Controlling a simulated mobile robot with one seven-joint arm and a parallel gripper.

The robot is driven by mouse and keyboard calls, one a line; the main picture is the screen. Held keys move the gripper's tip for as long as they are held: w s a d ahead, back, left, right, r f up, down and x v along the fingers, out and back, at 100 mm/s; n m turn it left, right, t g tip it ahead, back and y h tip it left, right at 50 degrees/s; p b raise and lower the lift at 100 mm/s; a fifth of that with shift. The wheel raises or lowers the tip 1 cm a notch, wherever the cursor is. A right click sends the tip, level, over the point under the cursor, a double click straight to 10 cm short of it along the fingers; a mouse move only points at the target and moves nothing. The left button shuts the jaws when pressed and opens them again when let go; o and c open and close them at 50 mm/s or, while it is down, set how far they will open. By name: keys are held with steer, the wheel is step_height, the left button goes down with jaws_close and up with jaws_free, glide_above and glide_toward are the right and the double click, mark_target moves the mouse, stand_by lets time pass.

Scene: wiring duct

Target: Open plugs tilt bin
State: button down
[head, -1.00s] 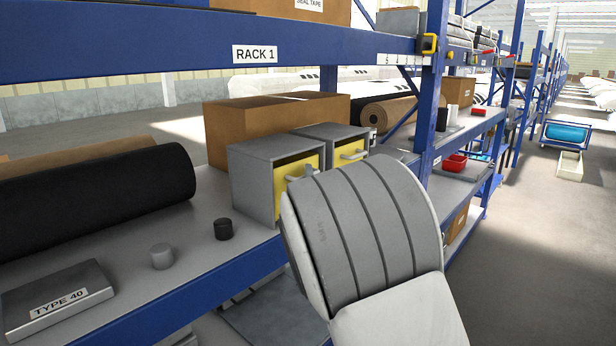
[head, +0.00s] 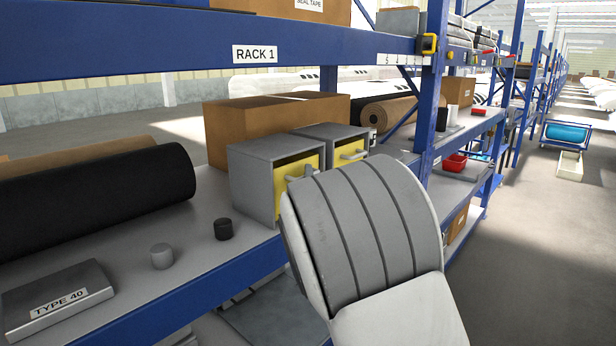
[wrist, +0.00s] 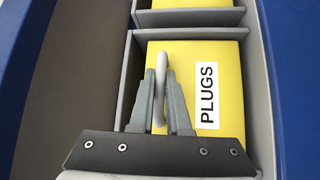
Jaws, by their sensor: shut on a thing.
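My gripper (wrist: 161,73) is shut on this handle, one finger on each side. The front sits about upright in its housing, with a dark gap above it. In the head view my arm hides most of the gripper.
A second grey box with a yellow front (head: 350,153) stands beside it. Brown cartons (head: 240,130) stand behind. A black roll (head: 110,195), a dark cap (head: 223,229), a grey cap (head: 161,256) and a TYPE 40 box (head: 58,300) lie to the left. A blue shelf edge runs in front.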

steer(key=shift+d+f+b, duration=0.1)
steer(key=shift+f+b, duration=0.1)
steer(key=shift+b, duration=0.35)
steer(key=shift+s+d+f+m+t+b, duration=0.2)
steer(key=shift+f+m+t+b, duration=0.1)
steer(key=shift+b, duration=0.75)
steer(key=s+d+f+m+t+h+b, duration=0.1)
steer(key=m+b, duration=0.1)
steer(key=b, duration=0.3)
steer(key=d+f+m+t+h+b, duration=0.1)
steer(key=m+b, duration=0.1)
steer(key=b, duration=0.4)
steer(key=s+d+f+m+t+h+b, duration=0.1)
steer(key=m+t+b, duration=0.1)
steer(key=b, duration=0.4)
steer(key=shift+s+d+f+m, duration=0.2)
steer(key=shift+s+m, duration=0.1)
steer(key=shift+m, duration=0.2)
steer(key=shift+h+b, duration=0.4)
steer(key=shift+b, duration=0.15)
steer(key=shift+m, duration=0.3)
steer(key=c, duration=1.2)
jaws_free()
steer(key=shift+o, duration=0.2)
